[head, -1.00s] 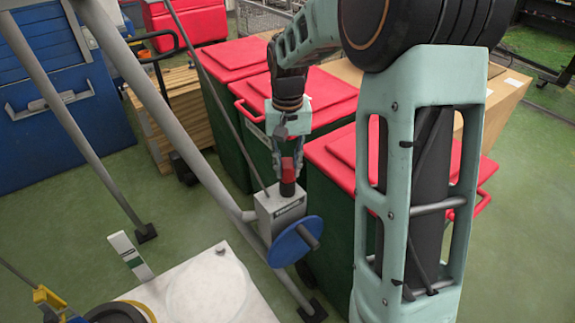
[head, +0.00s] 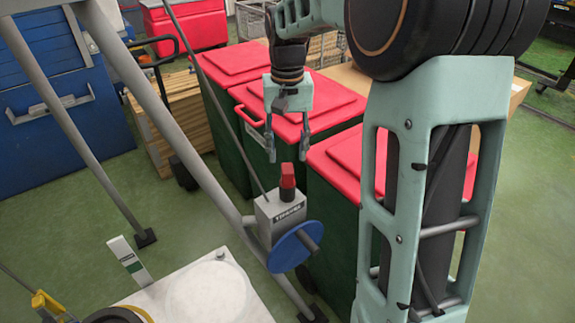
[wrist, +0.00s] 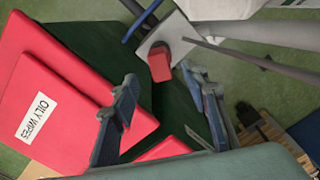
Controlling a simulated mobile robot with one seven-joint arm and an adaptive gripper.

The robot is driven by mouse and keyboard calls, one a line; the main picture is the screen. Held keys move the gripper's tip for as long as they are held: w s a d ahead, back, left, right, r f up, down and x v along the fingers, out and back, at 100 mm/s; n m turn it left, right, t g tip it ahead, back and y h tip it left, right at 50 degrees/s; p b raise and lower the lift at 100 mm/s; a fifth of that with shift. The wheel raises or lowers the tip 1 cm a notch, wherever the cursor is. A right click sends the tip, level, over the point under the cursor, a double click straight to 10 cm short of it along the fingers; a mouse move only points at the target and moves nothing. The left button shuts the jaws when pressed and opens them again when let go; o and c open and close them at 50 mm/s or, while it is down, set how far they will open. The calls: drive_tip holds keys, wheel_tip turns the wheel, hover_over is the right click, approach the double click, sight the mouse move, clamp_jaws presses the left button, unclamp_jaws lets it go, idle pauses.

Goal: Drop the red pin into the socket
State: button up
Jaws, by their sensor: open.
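The red pin (head: 287,176) stands upright in the top of the grey box (head: 282,215), which has a blue wheel (head: 294,246) on its side. Its lower part and the socket opening are hidden from me. My gripper (head: 289,158) is open and empty above the pin, with its fingers pointing down and apart from it. In the wrist view the red pin (wrist: 160,66) shows beyond and between the open fingertips, on the grey box (wrist: 172,38).
Red-lidded green bins (head: 332,104) stand close behind and right of the box. A grey sloping frame leg (head: 165,115) runs beside it at left. A white-topped surface (head: 205,290) is in front. A blue cabinet (head: 55,105) stands at far left.

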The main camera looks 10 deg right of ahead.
wheel_tip(320, 180, up, 5)
idle(0.8)
